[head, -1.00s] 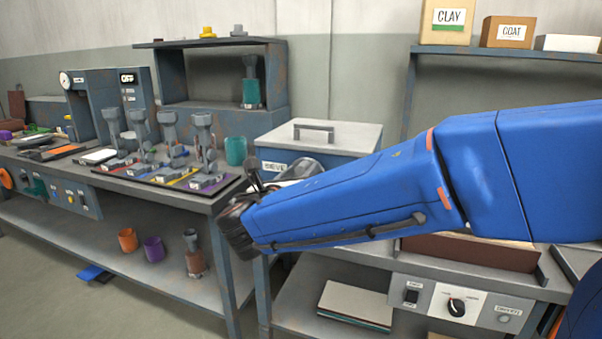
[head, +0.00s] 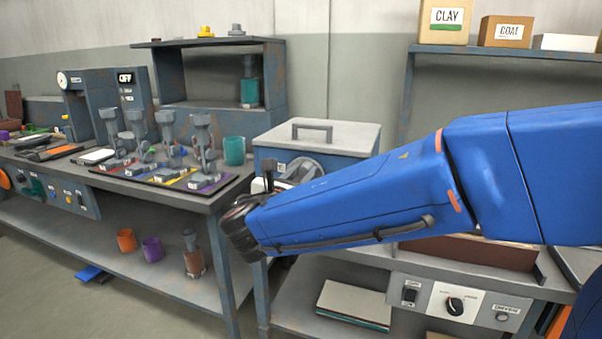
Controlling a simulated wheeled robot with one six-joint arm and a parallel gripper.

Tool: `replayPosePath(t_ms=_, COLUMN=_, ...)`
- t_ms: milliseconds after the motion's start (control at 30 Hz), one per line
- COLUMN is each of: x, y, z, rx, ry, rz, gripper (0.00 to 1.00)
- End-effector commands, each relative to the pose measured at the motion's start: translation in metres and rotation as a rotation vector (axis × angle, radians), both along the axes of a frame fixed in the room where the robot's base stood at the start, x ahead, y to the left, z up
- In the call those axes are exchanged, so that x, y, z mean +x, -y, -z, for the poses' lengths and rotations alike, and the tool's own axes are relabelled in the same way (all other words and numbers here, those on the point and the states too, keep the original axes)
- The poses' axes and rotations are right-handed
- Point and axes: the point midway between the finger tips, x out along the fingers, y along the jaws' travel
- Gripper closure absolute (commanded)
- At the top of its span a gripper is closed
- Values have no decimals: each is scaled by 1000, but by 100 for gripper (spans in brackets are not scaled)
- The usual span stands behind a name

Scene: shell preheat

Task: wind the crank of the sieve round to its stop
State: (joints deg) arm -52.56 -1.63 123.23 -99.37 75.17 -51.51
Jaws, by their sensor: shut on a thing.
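The sieve (head: 345,140) is a blue-grey box with a pale lid and a dark handle on top. It stands on the bench in the middle of the head view. A round grey crank wheel (head: 304,168) shows on its front, partly hidden behind my blue arm. My gripper (head: 262,186) is at the left of the wheel, in front of the sieve. It is shut on the crank's handle (head: 269,167), of which only a small upright part shows. My wrist and arm hide the rest of the grip and the lower wheel.
A dark tray (head: 225,188) with several grey clamp-like stands is on the left bench, close to my gripper. A teal cup (head: 234,151) stands behind it. A shelf with boxes marked CLAY (head: 447,18) and COAT is at the upper right.

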Motion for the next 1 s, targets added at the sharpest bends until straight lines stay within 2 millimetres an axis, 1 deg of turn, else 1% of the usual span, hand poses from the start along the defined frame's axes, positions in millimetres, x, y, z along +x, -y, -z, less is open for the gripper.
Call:
replayPosePath(t_ms=500, x=-4, y=12, z=9, rx=460, ry=166, rz=1, gripper=98)
replayPosePath(t_ms=1000, x=-7, y=18, z=22, rx=905, ry=329, rz=1, gripper=98)
